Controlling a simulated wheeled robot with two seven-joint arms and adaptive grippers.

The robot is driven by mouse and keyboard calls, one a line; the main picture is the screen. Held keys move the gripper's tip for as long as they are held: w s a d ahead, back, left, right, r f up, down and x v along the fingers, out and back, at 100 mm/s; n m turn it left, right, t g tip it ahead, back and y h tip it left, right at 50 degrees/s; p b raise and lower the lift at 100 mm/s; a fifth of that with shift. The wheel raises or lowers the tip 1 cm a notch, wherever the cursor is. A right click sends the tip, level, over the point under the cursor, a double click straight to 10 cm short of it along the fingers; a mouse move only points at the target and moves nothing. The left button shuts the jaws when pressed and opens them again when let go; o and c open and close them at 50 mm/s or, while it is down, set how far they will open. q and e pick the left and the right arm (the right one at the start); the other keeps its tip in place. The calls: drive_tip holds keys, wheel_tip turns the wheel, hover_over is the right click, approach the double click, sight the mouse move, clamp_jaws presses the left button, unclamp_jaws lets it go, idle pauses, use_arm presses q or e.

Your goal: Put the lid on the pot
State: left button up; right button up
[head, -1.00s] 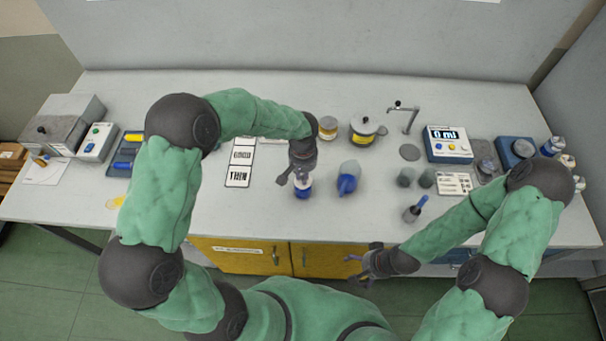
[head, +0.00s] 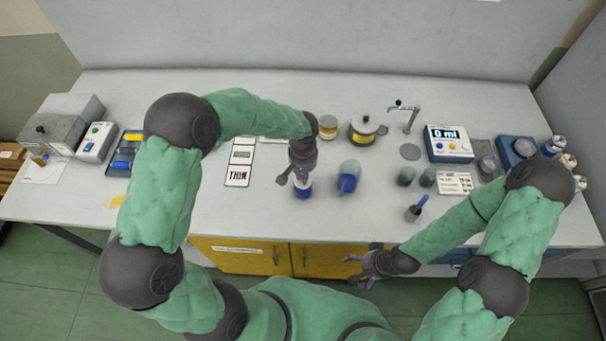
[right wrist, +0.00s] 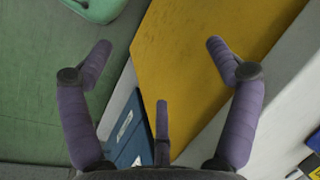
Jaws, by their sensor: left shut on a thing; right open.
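A grey pot with a yellow label (head: 362,137) stands at the back middle of the bench, right of my left arm. A grey round lid with a dark knob (head: 368,122) appears to sit on its top; I cannot tell how it is seated. My left gripper (head: 299,184) points down and is shut on a small blue and white container (head: 304,191) at the bench surface, in front and left of the pot. The fingers partly hide it. My right gripper (head: 366,268) is open and empty in front of the bench edge; its spread fingers show in the right wrist view (right wrist: 160,60).
A blue-based bottle (head: 348,178) stands right of my left gripper. A yellow-banded jar (head: 328,127) stands left of the pot. A tap (head: 405,115), a display unit (head: 448,145) and small dark cups (head: 406,176) are to the right.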

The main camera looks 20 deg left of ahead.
use_arm(q)
drive_tip(key=o, duration=0.8)
drive_tip(key=o, duration=0.5)
drive_tip(key=shift+r, duration=0.1)
drive_tip(key=shift+r+p, duration=2.25)
drive_tip(key=shift+r, duration=1.2)
clamp_jaws()
